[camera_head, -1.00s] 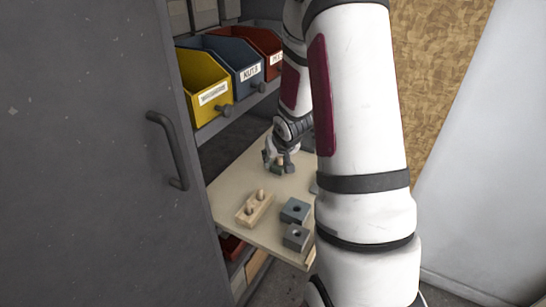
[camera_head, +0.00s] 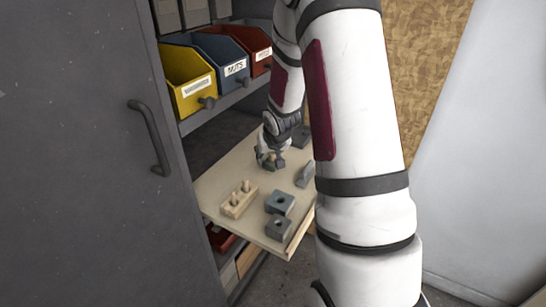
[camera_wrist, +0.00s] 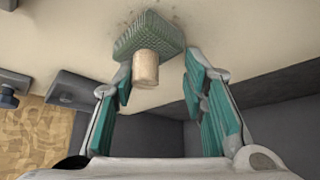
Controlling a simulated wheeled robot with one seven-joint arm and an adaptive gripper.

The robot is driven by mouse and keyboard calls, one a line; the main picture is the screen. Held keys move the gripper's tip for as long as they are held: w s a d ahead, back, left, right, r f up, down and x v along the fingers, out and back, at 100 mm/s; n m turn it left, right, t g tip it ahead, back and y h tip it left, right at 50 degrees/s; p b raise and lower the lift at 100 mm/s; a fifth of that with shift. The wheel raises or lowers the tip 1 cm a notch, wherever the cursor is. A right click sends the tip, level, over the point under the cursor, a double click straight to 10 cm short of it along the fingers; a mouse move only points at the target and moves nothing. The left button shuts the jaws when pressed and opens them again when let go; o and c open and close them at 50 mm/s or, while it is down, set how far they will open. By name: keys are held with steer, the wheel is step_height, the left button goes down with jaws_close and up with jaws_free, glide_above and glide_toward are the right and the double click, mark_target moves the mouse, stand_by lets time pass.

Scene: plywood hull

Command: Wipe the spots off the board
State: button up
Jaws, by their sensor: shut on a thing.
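The board (camera_head: 222,184) is a pale tan pull-out surface in the cabinet. Small brown spots (camera_wrist: 122,25) show on it at the top of the wrist view, beside the wiper. The wiper (camera_wrist: 150,35) is a green ribbed block with a round wooden handle facing the wrist camera. My gripper (camera_wrist: 159,75) is shut on the wiper, with its teal-padded fingers on either side. In the head view my gripper (camera_head: 271,160) is low over the far part of the board. The wiper's underside is hidden, so I cannot tell whether it touches the board.
A wooden block with pegs (camera_head: 239,203) and grey blocks (camera_head: 279,203) (camera_head: 278,228) stand on the near part of the board. Another grey piece (camera_head: 305,174) is near its right edge. Bins (camera_head: 190,82) sit above; a grey door (camera_head: 75,150) is at left.

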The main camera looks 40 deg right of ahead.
steer(key=shift+w+a, duration=0.25)
steer(key=shift+w, duration=0.45)
steer(key=shift+w+a+r, duration=0.1)
steer(key=shift+w+r, duration=0.1)
steer(key=shift+w, duration=0.05)
steer(key=shift+r+p, duration=0.4)
steer(key=shift+r, duration=0.5)
steer(key=shift+s+r, duration=0.15)
steer(key=shift+r, duration=0.2)
steer(key=shift+r+p, duration=1.9)
steer(key=shift+r, duration=0.7)
